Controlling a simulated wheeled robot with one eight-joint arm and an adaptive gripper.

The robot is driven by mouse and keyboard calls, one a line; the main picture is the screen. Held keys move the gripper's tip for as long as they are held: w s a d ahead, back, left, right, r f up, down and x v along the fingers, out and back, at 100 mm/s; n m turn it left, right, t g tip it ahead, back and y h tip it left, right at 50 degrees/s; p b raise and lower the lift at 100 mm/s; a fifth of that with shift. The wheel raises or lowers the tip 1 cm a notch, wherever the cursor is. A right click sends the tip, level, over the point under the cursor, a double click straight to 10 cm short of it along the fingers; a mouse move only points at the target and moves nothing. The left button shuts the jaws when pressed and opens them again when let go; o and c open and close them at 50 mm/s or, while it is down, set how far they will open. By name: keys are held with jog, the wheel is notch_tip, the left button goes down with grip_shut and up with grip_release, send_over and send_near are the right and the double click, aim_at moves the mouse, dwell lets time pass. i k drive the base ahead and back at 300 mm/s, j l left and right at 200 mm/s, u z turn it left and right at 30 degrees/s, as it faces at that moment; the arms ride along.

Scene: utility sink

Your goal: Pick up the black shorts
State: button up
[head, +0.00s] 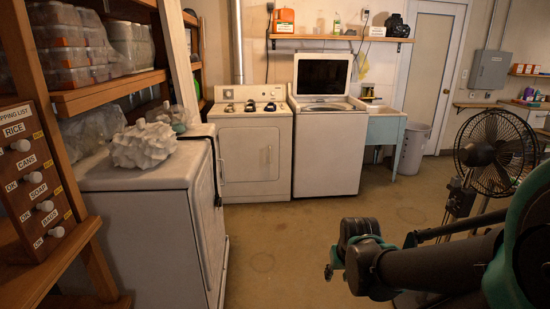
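I cannot make out black shorts for certain in the head view. A dark, lumpy item (397,26) sits at the right end of the high wall shelf, but I cannot tell whether it is cloth. My arm reaches in from the lower right. My gripper (334,264) is at its left end, over the floor in front of the white machines and far from the shelf. Its fingers are small and partly hidden by the arm, so I cannot tell whether they are open.
A white dryer (252,152) and an open-lidded washer (328,150) stand at the back. A utility sink (385,127) and grey bin (411,148) are right of them. A white chest (150,225) stands left, a black fan (495,152) right. The middle floor (270,250) is clear.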

aim_at(251, 108)
jog(key=i+z, duration=0.25)
jog(key=i, duration=1.65)
jog(key=i+u, duration=0.1)
jog(key=i, duration=0.5)
jog(key=i+l+u, duration=0.15)
jog(key=i, duration=0.5)
jog(key=i+l+u, duration=0.1)
jog(key=i, duration=0.5)
